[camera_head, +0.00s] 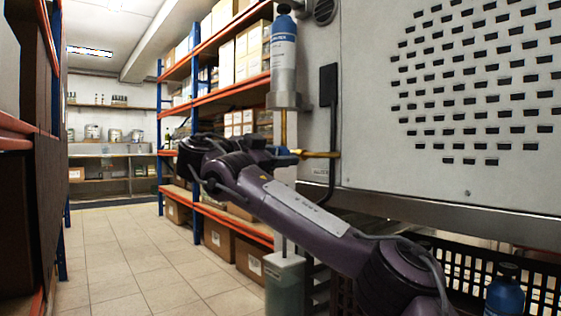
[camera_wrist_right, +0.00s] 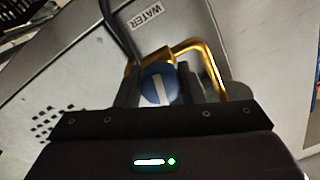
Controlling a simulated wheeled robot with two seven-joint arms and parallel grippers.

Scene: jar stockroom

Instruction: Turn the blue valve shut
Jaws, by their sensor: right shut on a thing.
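The blue valve (camera_wrist_right: 159,84) is a round blue knob with a white stripe, seen in the right wrist view between the two dark fingers of my right gripper (camera_wrist_right: 160,88). The stripe runs nearly upright in that picture, slightly tilted. The gripper is shut on the knob. A brass pipe (camera_wrist_right: 196,46) bends beside it. In the head view, a little blue of the valve (camera_head: 287,152) shows by the brass pipe (camera_head: 320,154), at the tip of my right gripper (camera_head: 272,153). The gripper and arm hide most of the knob there. My left gripper is not in view.
A grey metal cabinet (camera_head: 370,150) with vent slots fills the right. A blue-and-grey bottle (camera_head: 284,55) stands in a bracket above the valve. Shelves line the tiled aisle (camera_head: 125,260), whose floor is clear.

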